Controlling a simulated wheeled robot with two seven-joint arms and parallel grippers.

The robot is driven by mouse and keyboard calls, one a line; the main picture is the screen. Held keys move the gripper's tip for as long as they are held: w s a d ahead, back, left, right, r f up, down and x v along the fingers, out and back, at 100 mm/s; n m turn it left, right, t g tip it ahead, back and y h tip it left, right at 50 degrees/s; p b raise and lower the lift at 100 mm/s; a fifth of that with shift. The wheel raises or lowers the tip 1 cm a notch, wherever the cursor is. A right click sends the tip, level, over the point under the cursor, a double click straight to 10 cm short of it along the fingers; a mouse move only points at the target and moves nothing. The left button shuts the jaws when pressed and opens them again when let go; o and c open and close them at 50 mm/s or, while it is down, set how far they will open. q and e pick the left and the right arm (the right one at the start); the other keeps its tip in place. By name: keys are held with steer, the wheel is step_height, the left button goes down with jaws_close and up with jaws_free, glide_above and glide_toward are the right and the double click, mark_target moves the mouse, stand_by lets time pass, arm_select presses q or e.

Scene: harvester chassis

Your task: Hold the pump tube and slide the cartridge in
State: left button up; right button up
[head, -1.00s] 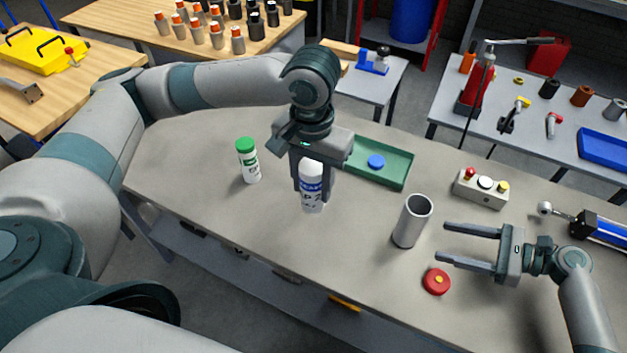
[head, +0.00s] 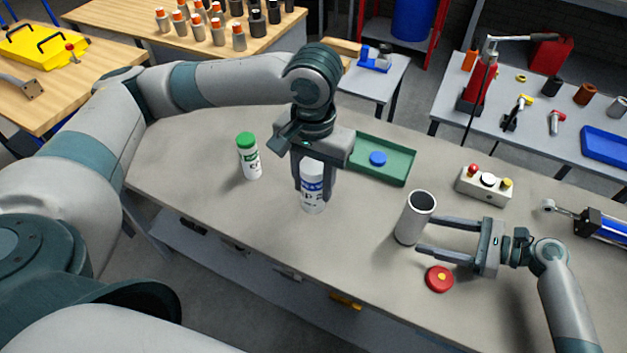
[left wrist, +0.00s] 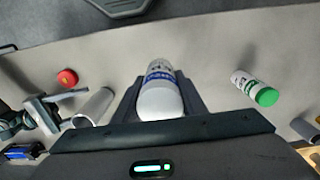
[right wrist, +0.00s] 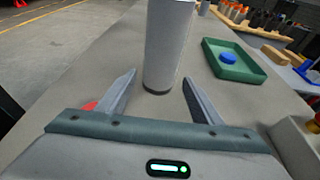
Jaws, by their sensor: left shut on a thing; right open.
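The pump tube (head: 411,222) is a grey open-topped cylinder upright on the bench; it also shows in the right wrist view (right wrist: 167,45). My right gripper (head: 421,235) is open, its fingertips close to the tube, one on either side of its line in the right wrist view. My left gripper (head: 313,188) points down and is shut on a white cartridge with a blue band (head: 312,199), upright at the bench; whether its base touches is hard to tell. The cartridge shows end-on in the left wrist view (left wrist: 160,98). A white cartridge with a green cap (head: 248,157) stands to the left.
A green tray (head: 397,173) holding a blue disc (head: 378,159) is behind. A button box (head: 484,185) and a blue cylinder device (head: 605,228) stand at the right.

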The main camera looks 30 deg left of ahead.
mark_target(414, 231)
arm_select(q)
steer(key=shift+r, duration=0.1)
arm_select(e)
steer(key=x, duration=0.3)
arm_select(q)
steer(key=shift+r+p, duration=0.1)
steer(key=shift+p, duration=0.2)
arm_select(e)
steer(key=shift+x, duration=1)
steer(key=c, duration=1.4)
arm_select(q)
steer(key=shift+d, duration=0.1)
steer(key=w+d+r, duration=0.2)
steer(key=w+d, duration=0.3)
steer(key=d, duration=0.5)
steer(key=w+d+r, duration=0.3)
steer(key=w+d, duration=0.2)
steer(key=d, duration=0.5)
steer(key=shift+w+d+r, duration=0.15)
